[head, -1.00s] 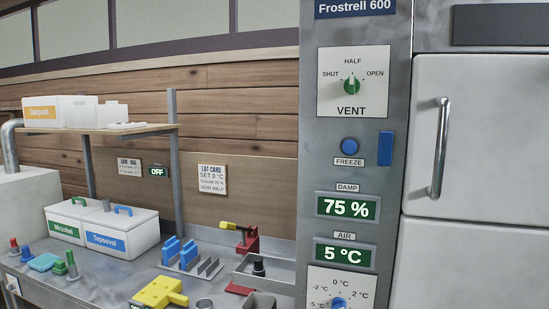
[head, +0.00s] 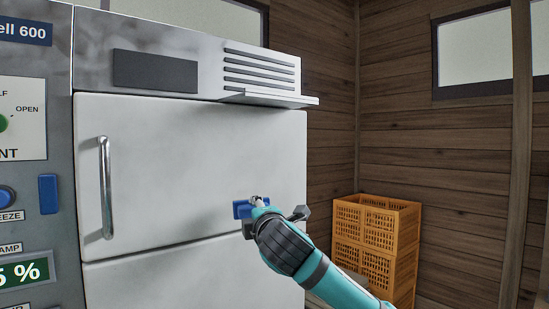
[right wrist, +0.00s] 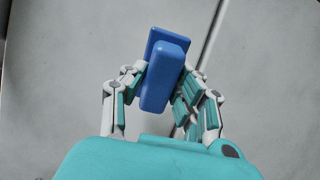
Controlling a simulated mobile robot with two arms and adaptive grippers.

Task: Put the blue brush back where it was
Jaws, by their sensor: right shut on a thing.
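The blue brush (head: 243,208) is a small blue block in my right gripper (head: 262,207), in front of the white upper door of the cabinet. In the right wrist view, the brush (right wrist: 164,78) sits between the fingers of my right gripper (right wrist: 163,88), which are shut on it. Its far plate is turned towards the pale door surface; I cannot tell whether it touches it. My left gripper is not in view.
The white cabinet door (head: 190,160) has a long metal handle (head: 106,188) on its left. A control panel (head: 55,110) with a blue block (head: 48,195) on it stands left. Orange crates (head: 375,240) are stacked at the right by the wooden wall (head: 440,160).

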